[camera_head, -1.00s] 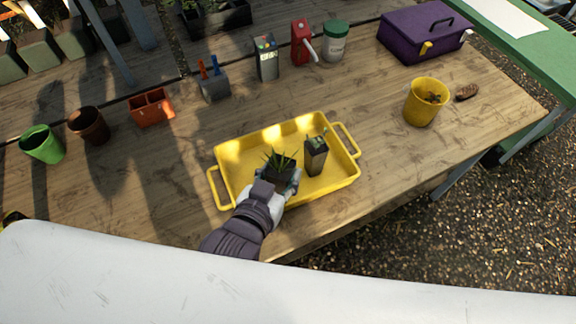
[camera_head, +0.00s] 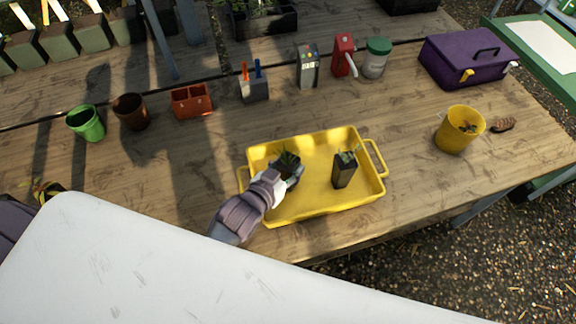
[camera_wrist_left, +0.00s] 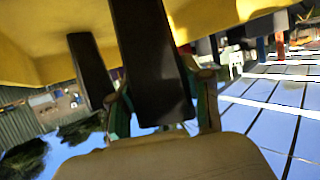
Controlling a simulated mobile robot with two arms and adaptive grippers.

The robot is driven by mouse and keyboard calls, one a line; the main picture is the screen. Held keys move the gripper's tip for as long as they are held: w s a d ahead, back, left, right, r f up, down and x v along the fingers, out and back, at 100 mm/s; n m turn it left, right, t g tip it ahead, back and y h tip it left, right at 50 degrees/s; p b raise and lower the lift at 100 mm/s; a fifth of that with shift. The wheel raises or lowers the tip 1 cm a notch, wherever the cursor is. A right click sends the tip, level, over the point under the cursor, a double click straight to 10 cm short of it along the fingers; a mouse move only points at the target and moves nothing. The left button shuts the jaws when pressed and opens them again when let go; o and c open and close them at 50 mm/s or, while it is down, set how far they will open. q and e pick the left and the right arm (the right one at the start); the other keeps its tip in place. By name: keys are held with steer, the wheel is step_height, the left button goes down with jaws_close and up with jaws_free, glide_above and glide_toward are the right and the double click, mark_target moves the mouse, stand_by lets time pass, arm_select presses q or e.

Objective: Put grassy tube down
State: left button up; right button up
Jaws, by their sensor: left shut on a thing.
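The grassy tube (camera_head: 287,158), dark with spiky green leaves, is at the left part of the yellow tray (camera_head: 312,211). My left gripper (camera_head: 287,176) is shut on it and hides its lower part. In the left wrist view the dark tube (camera_wrist_left: 150,60) stands between the fingers, with the yellow tray (camera_wrist_left: 40,55) close by. I cannot tell whether its base touches the tray floor. A second dark tube (camera_head: 344,172) with small pale-green growth stands upright in the tray, to the right and apart. My right gripper does not show.
A yellow pot (camera_head: 458,130) stands right of the tray. Green (camera_head: 87,123) and brown (camera_head: 131,112) pots stand at the left. An orange container (camera_head: 191,101), tool holder (camera_head: 252,88) and purple box (camera_head: 465,62) stand behind. The tray middle is clear between the tubes.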

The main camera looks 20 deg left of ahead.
arm_select(q)
steer(key=shift+f, duration=0.15)
steer(key=shift+f, duration=0.2)
steer(key=o, duration=1.3)
steer(key=shift+c, duration=0.2)
steer(key=shift+r, duration=0.2)
steer(key=shift+s, duration=0.35)
steer(key=b+v, duration=0.1)
steer(key=v, duration=1)
steer(key=shift+b, duration=0.3)
